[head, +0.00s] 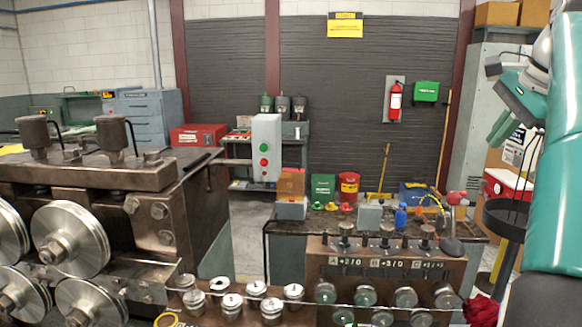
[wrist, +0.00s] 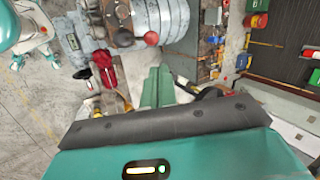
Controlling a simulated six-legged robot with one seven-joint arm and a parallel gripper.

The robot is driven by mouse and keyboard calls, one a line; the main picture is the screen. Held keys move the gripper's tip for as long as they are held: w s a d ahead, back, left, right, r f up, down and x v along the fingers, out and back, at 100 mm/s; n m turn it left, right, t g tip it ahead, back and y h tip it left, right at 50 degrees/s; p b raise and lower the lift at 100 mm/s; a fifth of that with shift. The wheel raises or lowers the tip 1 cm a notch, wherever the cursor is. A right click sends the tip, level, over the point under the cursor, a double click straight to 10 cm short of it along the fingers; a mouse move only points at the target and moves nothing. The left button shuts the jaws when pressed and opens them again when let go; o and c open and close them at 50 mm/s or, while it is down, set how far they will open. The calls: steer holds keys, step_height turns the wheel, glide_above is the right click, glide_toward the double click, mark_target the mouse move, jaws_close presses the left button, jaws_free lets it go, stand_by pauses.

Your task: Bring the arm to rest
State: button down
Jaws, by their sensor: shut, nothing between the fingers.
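My gripper (wrist: 157,70) shows in the middle of the wrist view, its two green fingers side by side with nothing between them. It is shut and empty. Beyond it lies the concrete floor, with a grey machine just above the fingertips in the picture. I cannot tell how far the fingers are from the machine. In the head view my teal arm fills the right edge, raised and folded.
The coiler (head: 120,190) with steel rollers fills the left of the head view. A bench panel (head: 330,262) with several knobs stands in front. A control box (head: 266,148), a red extinguisher (head: 395,101) and a grey cabinet (head: 478,100) stand farther back. A red cloth (wrist: 103,67) shows in the wrist view.

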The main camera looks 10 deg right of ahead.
steer(key=s+a+f+n, duration=0.1)
steer(key=a+f+n, duration=0.45)
steer(key=a, duration=0.55)
steer(key=s+a+f+n, duration=0.4)
steer(key=a+f, duration=0.2)
steer(key=f, duration=0.3)
steer(key=s+a+f+n, duration=0.5)
steer(key=a+f, duration=0.2)
steer(key=f, duration=0.3)
steer(key=s+a+f+n, duration=0.4)
steer(key=a+f, duration=0.3)
steer(key=f, duration=0.2)
steer(key=shift+s+f+n, duration=0.25)
steer(key=shift+s+n, duration=0.1)
steer(key=shift+s, duration=0.15)
